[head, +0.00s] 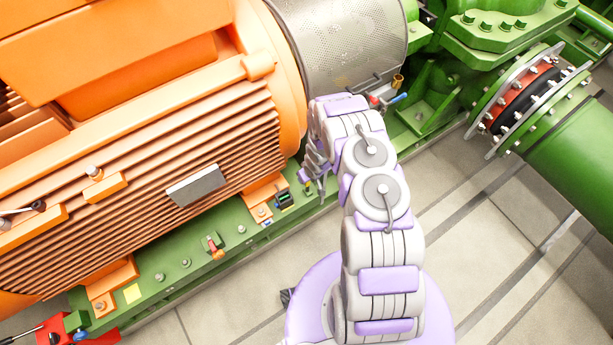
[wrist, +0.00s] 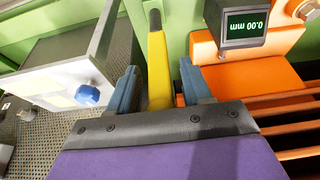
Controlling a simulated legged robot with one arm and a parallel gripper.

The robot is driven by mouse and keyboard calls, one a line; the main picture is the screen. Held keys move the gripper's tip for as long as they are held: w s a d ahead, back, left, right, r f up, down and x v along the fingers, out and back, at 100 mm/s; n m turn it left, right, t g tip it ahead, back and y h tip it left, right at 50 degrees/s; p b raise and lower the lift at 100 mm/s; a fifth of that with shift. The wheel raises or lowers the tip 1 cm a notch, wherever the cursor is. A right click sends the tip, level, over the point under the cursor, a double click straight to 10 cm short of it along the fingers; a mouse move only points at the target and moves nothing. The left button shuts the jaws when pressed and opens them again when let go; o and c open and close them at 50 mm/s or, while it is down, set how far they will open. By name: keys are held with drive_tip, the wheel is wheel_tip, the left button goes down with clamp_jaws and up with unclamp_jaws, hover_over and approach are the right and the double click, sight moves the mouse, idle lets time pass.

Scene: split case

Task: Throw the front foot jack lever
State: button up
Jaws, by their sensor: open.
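A yellow lever (wrist: 157,62) with a dark tip stands up in the wrist view, in front of the green base. I take it to be the front foot jack lever. My gripper (wrist: 158,88) is open, with one blue-grey finger on each side of the lever. The lever's lower end is hidden behind the gripper body. I cannot tell whether either finger touches it. In the head view my gripper (head: 313,181) is beside the orange motor's near foot, partly hidden by my arm.
A digital gauge (wrist: 244,24) reading 0.00 mm, upside down, stands close right of the lever by the orange foot (wrist: 204,45). A grey box with a blue knob (wrist: 87,95) is at left. In the head view, a red-handled lever (head: 213,247) sits farther along the green base (head: 175,262).

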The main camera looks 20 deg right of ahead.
drive_tip(key=v, duration=1.6)
drive_tip(key=shift+r+p, duration=0.2)
drive_tip(key=shift+p, duration=0.25)
drive_tip(key=shift+s, duration=0.1)
